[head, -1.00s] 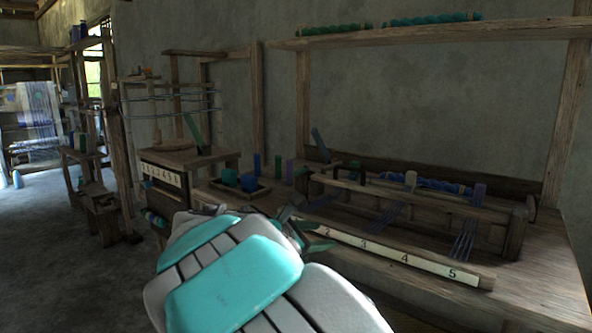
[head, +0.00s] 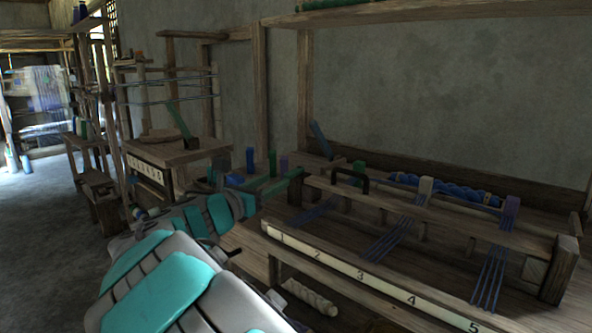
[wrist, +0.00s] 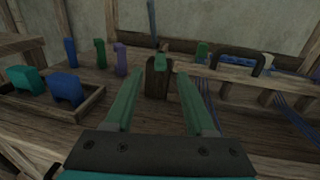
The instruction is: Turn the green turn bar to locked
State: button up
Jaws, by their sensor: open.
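A small green piece (wrist: 161,62), which looks like the green turn bar, sits on top of a short wooden post (wrist: 158,82) in the wrist view. It is seen nearly end-on, so its angle is hard to tell. My gripper (wrist: 160,76) is open and empty, with its green fingers to the left and right of the post in the picture. Contact cannot be made out. In the head view my gripper (head: 284,183) is at the left end of the loom frame, and the turn bar cannot be told apart from the fingers there.
A wooden tray (wrist: 88,108) with blocks and several upright pegs (wrist: 70,54) stand to the left. A tilted blue bar (head: 320,139) is behind. A black handle (wrist: 238,55) and a green block (head: 358,167) are to the right. A tilted green bar (head: 180,121) stands on a side table.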

aim_at(286, 175)
jog(key=x, duration=0.7)
jog(key=shift+w+d, duration=0.15)
jog(key=shift+c, duration=0.2)
grip_shut()
